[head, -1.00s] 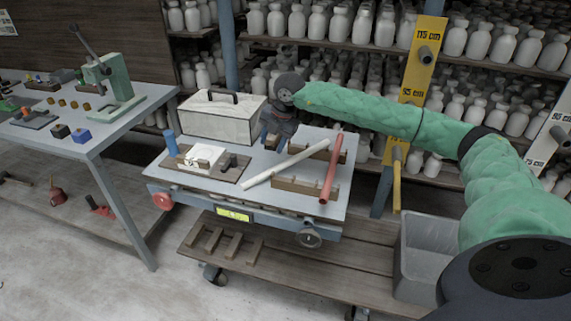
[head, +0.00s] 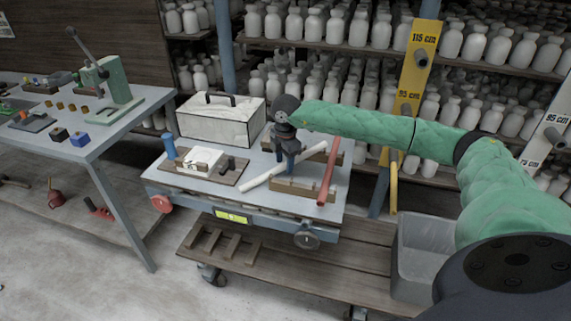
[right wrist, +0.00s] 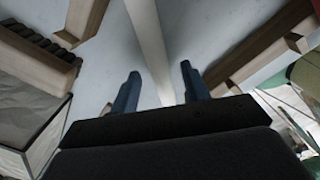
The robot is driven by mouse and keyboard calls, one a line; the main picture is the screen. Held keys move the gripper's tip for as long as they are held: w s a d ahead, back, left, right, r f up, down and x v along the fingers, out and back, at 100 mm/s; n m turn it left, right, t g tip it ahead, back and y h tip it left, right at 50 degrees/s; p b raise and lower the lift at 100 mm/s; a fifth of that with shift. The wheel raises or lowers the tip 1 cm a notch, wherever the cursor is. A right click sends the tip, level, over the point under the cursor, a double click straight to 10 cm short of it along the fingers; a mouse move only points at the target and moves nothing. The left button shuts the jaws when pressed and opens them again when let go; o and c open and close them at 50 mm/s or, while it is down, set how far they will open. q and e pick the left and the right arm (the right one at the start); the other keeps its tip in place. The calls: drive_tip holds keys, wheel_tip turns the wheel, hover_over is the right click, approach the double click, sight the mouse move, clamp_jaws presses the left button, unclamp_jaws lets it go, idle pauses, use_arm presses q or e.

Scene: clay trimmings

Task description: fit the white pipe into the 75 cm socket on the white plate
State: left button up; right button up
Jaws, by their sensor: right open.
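The white pipe (head: 258,181) lies slantwise on the cart top, resting across wooden blocks. My right gripper (head: 291,172) is open over the pipe, pointing down. In the right wrist view, the white pipe (right wrist: 149,38) runs between the two blue fingers of the right gripper (right wrist: 159,74), without visible contact. The white plate (head: 550,137) stands at the far right edge, partly cut off, with 95 cm and 75 cm labels. The 75 cm socket is not clearly seen; my right arm is just below that label. My left gripper is not in view.
A red pipe (head: 329,172) lies right of the white one. A wooden block (head: 303,188), a white toolbox (head: 221,119) and a fixture board (head: 226,176) share the cart (head: 300,221).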

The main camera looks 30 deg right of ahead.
drive_tip(key=shift+w+f, duration=0.1)
drive_tip(key=shift+f, duration=1.25)
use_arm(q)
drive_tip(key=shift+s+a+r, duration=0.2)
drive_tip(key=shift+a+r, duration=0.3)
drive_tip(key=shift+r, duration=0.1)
use_arm(e)
drive_tip(key=shift+c, duration=0.3)
clamp_jaws()
drive_tip(key=shift+r, duration=0.15)
